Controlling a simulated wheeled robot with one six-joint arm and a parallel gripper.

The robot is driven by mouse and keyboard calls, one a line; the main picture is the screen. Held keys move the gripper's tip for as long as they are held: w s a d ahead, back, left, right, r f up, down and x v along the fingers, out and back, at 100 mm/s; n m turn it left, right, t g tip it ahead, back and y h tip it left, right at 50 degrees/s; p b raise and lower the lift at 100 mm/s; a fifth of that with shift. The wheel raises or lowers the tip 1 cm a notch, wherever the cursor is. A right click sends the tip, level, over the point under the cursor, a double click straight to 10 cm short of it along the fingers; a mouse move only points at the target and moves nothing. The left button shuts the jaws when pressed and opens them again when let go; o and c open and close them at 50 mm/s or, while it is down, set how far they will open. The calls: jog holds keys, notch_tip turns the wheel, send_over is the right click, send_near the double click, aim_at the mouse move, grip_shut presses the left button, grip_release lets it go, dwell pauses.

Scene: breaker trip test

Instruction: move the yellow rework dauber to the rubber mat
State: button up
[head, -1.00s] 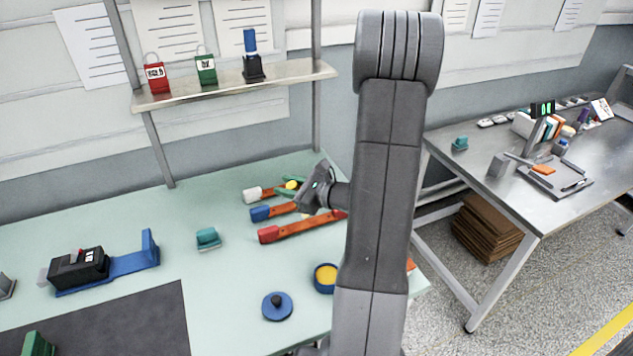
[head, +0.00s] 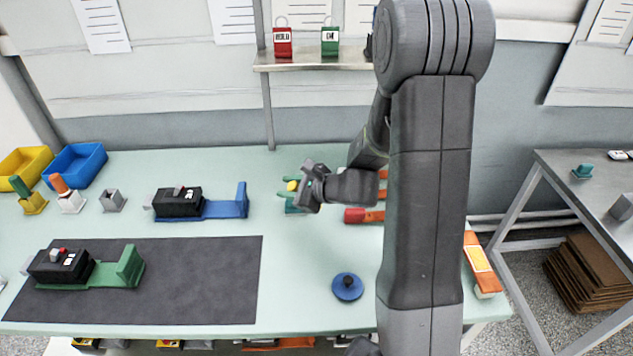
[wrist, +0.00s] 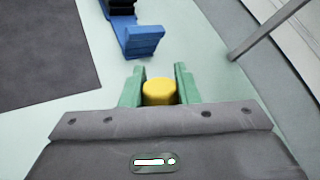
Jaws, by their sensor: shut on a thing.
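The yellow rework dauber (wrist: 158,92) shows as a round yellow end between the green fingers of my gripper (wrist: 158,78), which is shut on it. In the head view the dauber (head: 292,185) is a small yellow patch at my gripper (head: 288,192), over the right half of the bench. Its lower part is hidden, and I cannot tell its exact height. The rubber mat (head: 205,285) is a flat dark grey sheet at the front left of the bench, left of my gripper. It also shows at upper left in the wrist view (wrist: 35,60).
A blue fixture (head: 225,208) with a black breaker (head: 178,203) stands between mat and gripper, behind the mat. A green fixture (head: 120,268) with another breaker stands on the mat's left. A blue round lid (head: 347,287) lies right of the mat. The mat's right half is bare.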

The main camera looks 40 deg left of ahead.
jog(key=s+a+n+g+h+b, duration=0.1)
jog(key=s+a+n, duration=0.1)
jog(key=s, duration=0.8)
jog(key=s+a+f+n+g+h+b, duration=0.1)
jog(key=s+a+n, duration=0.2)
jog(key=s, duration=0.7)
jog(key=s+a+n+g+h, duration=0.1)
jog(key=s+a+n, duration=0.2)
jog(key=s+a, duration=0.3)
jog(key=s, duration=0.5)
jog(key=shift+f+b, duration=0.4)
notch_tip(320, 180, down, 6)
jog(key=b, duration=0.6)
jog(key=shift+f, duration=0.25)
jog(key=o, duration=1.1)
jog(key=shift+c, duration=0.2)
jog(key=shift+r, duration=0.1)
